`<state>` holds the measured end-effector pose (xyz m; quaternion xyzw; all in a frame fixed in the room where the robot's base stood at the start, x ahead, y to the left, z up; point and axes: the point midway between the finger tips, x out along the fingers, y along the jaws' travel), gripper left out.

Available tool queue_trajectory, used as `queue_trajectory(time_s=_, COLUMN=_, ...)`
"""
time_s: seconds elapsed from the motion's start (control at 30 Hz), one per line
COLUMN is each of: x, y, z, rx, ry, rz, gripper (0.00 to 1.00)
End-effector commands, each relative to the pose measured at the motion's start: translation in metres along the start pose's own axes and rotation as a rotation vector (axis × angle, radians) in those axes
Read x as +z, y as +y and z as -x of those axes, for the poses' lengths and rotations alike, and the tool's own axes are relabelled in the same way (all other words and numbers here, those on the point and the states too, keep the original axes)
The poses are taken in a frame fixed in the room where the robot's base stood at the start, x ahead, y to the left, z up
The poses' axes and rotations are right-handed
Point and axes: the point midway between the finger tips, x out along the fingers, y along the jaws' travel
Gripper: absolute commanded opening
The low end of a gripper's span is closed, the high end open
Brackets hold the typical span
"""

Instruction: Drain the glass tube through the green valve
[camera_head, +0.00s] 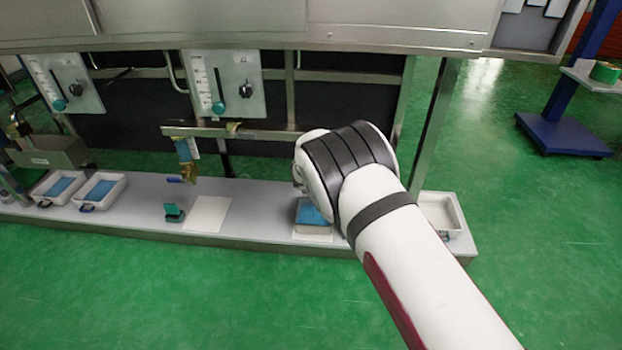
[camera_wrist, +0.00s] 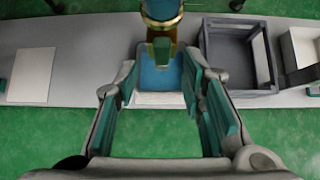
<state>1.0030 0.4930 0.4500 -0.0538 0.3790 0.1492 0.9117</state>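In the wrist view, a tube end with a brass collar (camera_wrist: 162,18) and blue inside shows at the top centre. A dark green valve handle (camera_wrist: 162,47) hangs under it. My gripper (camera_wrist: 160,80) is open, with its teal-padded fingers wide apart and nothing between the pads. The handle is just beyond the fingertips, roughly centred between them; I cannot tell the exact gap. Below it lies a blue-filled tray (camera_head: 310,213) on the bench. In the head view, my arm hides the gripper and this tube.
A glass tube (camera_head: 184,150) with a brass, blue-handled valve (camera_head: 183,177) hangs left of my arm. A grey crate (camera_wrist: 207,47) stands right of the blue-filled tray. A white sheet (camera_head: 207,214) and a teal object (camera_head: 174,213) lie on the bench (camera_head: 262,203). Green floor in front is clear.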

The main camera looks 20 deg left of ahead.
Motion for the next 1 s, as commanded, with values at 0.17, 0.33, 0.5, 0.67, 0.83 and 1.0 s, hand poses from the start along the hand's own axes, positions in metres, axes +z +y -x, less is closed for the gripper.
queue_trajectory(time_s=0.17, x=0.0, y=0.001, z=0.026, rx=0.0, ry=-0.001, rz=0.005, gripper=0.37)
queue_trajectory(time_s=0.33, x=-0.002, y=-0.001, z=0.044, rx=-0.004, ry=0.004, rz=0.004, gripper=0.37)
queue_trajectory(time_s=0.5, x=-0.002, y=-0.001, z=0.056, rx=-0.003, ry=0.003, rz=0.003, gripper=0.37)
queue_trajectory(time_s=0.67, x=0.0, y=-0.002, z=0.064, rx=-0.003, ry=0.002, rz=-0.002, gripper=0.37)
queue_trajectory(time_s=0.83, x=0.0, y=-0.002, z=0.067, rx=-0.002, ry=0.001, rz=-0.005, gripper=0.37)
queue_trajectory(time_s=1.0, x=0.001, y=-0.002, z=0.067, rx=-0.002, ry=0.001, rz=-0.005, gripper=0.37)
